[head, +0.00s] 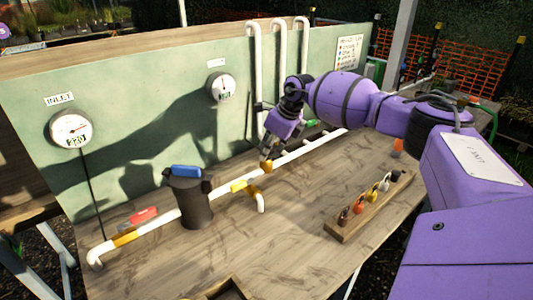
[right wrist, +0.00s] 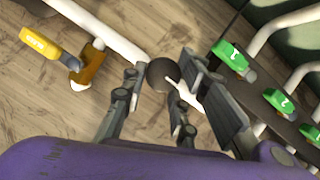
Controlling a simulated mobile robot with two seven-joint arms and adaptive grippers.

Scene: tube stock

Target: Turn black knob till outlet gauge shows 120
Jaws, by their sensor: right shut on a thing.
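The black knob (right wrist: 160,75) is round and dark and shows in the right wrist view beside the white pipe. My right gripper (right wrist: 164,88) has its fingers on either side of it and is shut on it. In the head view the right gripper (head: 268,155) is over the white pipe, and its fingers hide the knob. The outlet gauge (head: 221,87) is the round white dial at the middle of the green panel; its reading is too small to make out. The inlet gauge (head: 71,128) at the left has a digital readout that looks like 220. My left gripper is not in view.
A black canister (head: 190,205) with a blue handle (head: 186,171) stands on the pipe line. A red handle (head: 143,214) and a yellow handle (right wrist: 40,44) are nearby. Green numbered handles (right wrist: 229,55) lie close to the right gripper. A wooden rack (head: 345,232) holds several small coloured items.

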